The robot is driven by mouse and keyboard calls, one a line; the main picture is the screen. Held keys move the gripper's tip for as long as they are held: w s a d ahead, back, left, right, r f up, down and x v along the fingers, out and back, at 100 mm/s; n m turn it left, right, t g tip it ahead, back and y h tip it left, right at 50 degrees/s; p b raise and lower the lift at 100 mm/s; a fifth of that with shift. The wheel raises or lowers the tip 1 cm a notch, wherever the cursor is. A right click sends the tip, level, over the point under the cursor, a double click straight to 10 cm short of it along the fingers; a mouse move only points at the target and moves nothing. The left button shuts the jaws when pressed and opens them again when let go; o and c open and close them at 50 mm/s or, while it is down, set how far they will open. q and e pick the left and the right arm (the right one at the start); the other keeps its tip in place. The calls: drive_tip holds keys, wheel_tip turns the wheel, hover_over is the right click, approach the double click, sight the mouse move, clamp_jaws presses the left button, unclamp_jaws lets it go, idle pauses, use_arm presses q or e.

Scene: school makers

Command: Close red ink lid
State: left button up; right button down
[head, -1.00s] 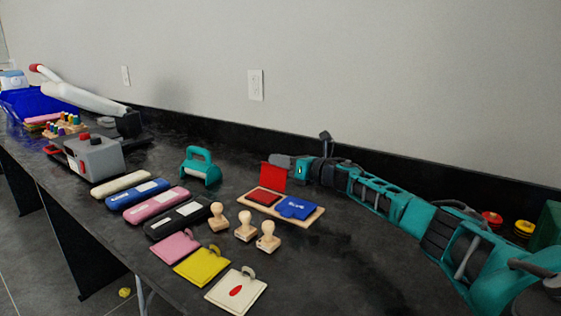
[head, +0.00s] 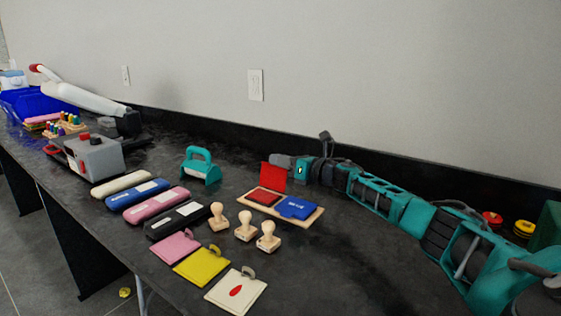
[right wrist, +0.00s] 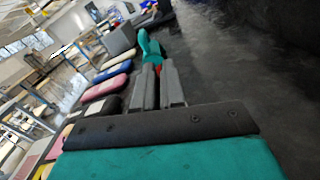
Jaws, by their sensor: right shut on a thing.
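The red ink pad (head: 263,196) sits on a light wooden base (head: 315,217). Its red lid (head: 273,176) stands open, roughly upright at the back edge of the pad. The blue ink pad (head: 297,208) beside it has its lid down. My right gripper (head: 283,162) reaches in from the right behind the red lid. In the right wrist view, the fingers (right wrist: 159,78) are close together with a bit of red (right wrist: 158,68) between their tips. The lid hides part of the fingertips in the head view. My left gripper is not in view.
Wooden stamps (head: 245,228) stand in front of the base. Pink, yellow and white cards (head: 236,290) lie nearer. Several flat cases (head: 178,220) and a teal-handled tool (head: 200,165) lie to the left. The wall is close behind. Bare tabletop lies right of the stamps.

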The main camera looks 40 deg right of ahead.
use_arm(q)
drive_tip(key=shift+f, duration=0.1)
use_arm(e)
drive_tip(key=shift+s+a+n+b, duration=0.1)
drive_tip(key=shift+a+n+b, duration=0.25)
drive_tip(key=shift+n+b, duration=0.15)
drive_tip(key=shift+s+a+n+b, duration=0.25)
drive_tip(key=shift+a+n+b, duration=0.55)
drive_tip(key=shift+n, duration=0.2)
drive_tip(key=a+n, duration=0.1)
drive_tip(key=n+b, duration=0.1)
drive_tip(key=shift+s+a+n+b, duration=0.25)
drive_tip(key=shift+a+n+b, duration=0.05)
drive_tip(key=shift+a, duration=0.25)
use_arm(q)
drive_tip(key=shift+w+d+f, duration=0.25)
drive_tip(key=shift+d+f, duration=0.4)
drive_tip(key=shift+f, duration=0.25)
use_arm(e)
drive_tip(key=shift+s+a+f, duration=0.1)
drive_tip(key=shift+a, duration=0.2)
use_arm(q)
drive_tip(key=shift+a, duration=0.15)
use_arm(e)
drive_tip(key=shift+a, duration=0.1)
